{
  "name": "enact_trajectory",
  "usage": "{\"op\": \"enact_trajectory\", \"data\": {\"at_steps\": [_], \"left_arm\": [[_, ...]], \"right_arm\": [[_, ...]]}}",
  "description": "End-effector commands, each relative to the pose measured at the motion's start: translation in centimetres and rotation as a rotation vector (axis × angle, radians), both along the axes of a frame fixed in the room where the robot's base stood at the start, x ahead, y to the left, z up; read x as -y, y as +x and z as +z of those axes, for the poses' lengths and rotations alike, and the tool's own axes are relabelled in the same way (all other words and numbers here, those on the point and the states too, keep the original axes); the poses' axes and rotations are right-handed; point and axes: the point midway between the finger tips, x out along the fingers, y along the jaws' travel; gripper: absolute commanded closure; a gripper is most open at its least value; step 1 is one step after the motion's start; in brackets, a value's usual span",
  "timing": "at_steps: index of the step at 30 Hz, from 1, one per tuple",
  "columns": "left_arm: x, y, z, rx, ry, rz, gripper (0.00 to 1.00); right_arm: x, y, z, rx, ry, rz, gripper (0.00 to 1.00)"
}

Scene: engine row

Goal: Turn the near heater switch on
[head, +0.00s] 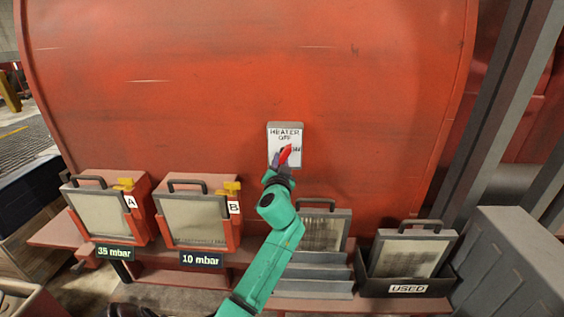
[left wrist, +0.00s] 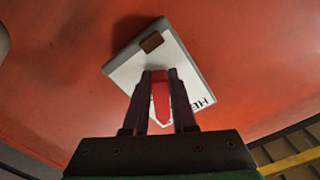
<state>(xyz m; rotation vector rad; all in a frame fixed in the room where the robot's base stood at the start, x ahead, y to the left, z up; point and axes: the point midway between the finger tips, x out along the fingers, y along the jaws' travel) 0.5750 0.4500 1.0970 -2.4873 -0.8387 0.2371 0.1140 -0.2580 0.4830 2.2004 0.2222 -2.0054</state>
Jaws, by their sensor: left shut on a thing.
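The heater switch plate (head: 276,153) is a pale panel with a grey rim on the red engine wall, lettered "HEATER OFF", with more lettering at its right partly covered. Its red handle (head: 286,152) tilts up and to the right in the head view. My left gripper (head: 281,163) is at the plate, shut on this handle. In the left wrist view the red handle (left wrist: 160,98) lies between the two dark fingers (left wrist: 160,90), over the plate (left wrist: 128,74). A small brown square (left wrist: 151,41) also shows there on the plate. My right gripper is not in view.
Below stand filter box A (head: 105,213) labelled 35 mbar and box B (head: 195,218) labelled 10 mbar. A grey slotted rack (head: 312,272) and a dark "USED" bin (head: 405,289) hold filters. A grey cabinet (head: 510,265) stands at right. The wall around the switch is clear.

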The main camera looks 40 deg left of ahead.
Motion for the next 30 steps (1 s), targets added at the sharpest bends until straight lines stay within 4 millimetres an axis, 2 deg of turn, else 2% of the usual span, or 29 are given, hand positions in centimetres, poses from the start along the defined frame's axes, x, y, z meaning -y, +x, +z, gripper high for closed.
{"op": "enact_trajectory", "data": {"at_steps": [1, 30], "left_arm": [[0.0, 0.0, 1.1, -0.011, 0.043, -0.004, 1.00], [-0.5, -0.3, 2.5, -0.531, 0.733, -0.005, 1.00]], "right_arm": [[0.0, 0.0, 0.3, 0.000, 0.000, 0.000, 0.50], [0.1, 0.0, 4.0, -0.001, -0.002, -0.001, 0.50]]}}
